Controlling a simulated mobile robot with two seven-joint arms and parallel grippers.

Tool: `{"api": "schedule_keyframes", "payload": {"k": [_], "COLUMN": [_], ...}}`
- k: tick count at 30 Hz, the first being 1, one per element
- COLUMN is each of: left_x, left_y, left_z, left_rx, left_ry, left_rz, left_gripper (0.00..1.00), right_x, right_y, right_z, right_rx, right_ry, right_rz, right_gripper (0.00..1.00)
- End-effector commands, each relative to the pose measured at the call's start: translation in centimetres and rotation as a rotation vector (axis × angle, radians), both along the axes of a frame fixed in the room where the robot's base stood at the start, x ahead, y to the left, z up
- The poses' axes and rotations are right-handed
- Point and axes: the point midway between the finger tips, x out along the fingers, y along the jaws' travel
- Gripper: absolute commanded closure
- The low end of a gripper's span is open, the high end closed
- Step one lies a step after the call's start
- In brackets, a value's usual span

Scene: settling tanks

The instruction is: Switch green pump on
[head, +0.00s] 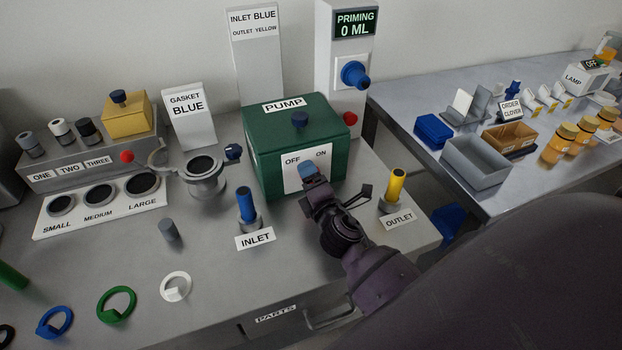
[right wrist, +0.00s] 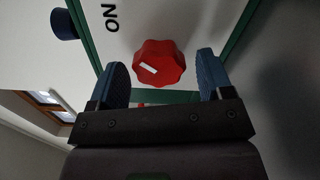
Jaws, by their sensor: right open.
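The green pump (head: 262,158) is a box with a dark blue knob on its lid and a white front plate marked OFF at left and ON at right. A red scalloped knob (right wrist: 160,64) with a white mark shows in the right wrist view, close to the letters ON. In the head view my gripper hides this knob. My right gripper (head: 308,172) is at the plate, its blue fingers open. In the right wrist view the fingers (right wrist: 162,78) stand to either side of the red knob, with gaps; contact does not show. My left gripper is not in view.
A blue inlet post (head: 246,204) stands left of my right gripper, and a yellow outlet post (head: 396,186) stands right of it. A tall panel reads PRIMING 0 ML (head: 355,24). Rings lie at the front left; a second table (head: 400,92) holds trays and jars.

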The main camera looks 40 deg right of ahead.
Motion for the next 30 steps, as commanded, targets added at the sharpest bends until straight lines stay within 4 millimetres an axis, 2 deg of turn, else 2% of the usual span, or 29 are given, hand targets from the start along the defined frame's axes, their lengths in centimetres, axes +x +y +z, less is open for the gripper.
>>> {"api": "schedule_keyframes", "payload": {"k": [5,12,18,24,30], "left_x": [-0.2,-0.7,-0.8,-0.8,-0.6], "left_y": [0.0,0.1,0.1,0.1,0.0], "left_z": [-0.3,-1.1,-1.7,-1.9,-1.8], "left_rx": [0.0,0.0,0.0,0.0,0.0], "left_ry": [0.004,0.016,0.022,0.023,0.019], "left_rz": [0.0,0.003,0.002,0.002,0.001], "left_gripper": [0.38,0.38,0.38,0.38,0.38], "right_x": [-1.9,-6.0,-8.7,-10.1,-10.3], "right_y": [0.4,1.4,2.1,2.4,2.5], "right_z": [-0.2,-0.3,-0.2,-0.1,0.0], "right_rx": [0.0,0.002,0.003,0.002,0.001], "right_ry": [0.002,0.004,0.003,0.0,0.0], "right_rz": [-0.001,-0.001,-0.001,0.0,0.0], "right_gripper": [0.27,0.27,0.27,0.27,0.27]}}
